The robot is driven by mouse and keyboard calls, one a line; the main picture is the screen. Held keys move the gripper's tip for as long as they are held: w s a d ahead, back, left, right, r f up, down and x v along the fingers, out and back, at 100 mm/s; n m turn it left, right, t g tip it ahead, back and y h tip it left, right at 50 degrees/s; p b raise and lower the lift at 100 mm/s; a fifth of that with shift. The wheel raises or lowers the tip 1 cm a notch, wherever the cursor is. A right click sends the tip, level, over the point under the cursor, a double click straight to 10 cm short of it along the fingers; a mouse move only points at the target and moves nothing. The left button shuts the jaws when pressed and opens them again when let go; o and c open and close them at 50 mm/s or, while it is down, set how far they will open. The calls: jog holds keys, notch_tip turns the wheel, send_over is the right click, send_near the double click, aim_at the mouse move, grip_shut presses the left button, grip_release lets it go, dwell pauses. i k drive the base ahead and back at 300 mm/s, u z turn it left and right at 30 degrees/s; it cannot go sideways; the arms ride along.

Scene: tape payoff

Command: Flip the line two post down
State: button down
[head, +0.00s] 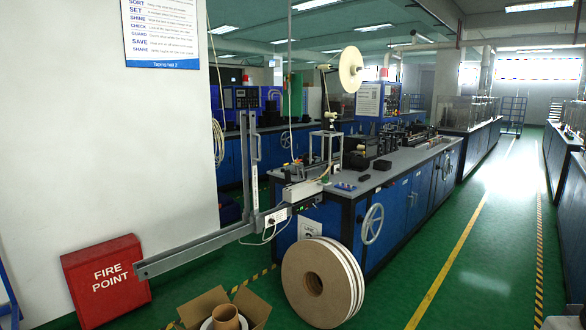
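A grey upright post (250,168) with a handle on its side stands at the near end of the blue machine bench. A long grey beam (205,245) reaches from the foot of the post out to the lower left, sloping down in the picture, its free end in front of the fire point box. A small white box with a cable (277,216) sits near where they meet. A white sign reading "LINE" (308,229) is on the bench end; its lower part is hidden by the tape reel. My gripper is not in view.
A large tape reel (322,283) stands before the bench end. An open cardboard box (254,309) lies at the bottom. The red fire point box (105,280) is at left. A green aisle (455,265) is open on the right.

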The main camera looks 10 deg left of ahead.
aim_at(251, 115)
jog(key=u, duration=0.3)
jog(key=i, duration=2.75)
jog(key=u, duration=0.35)
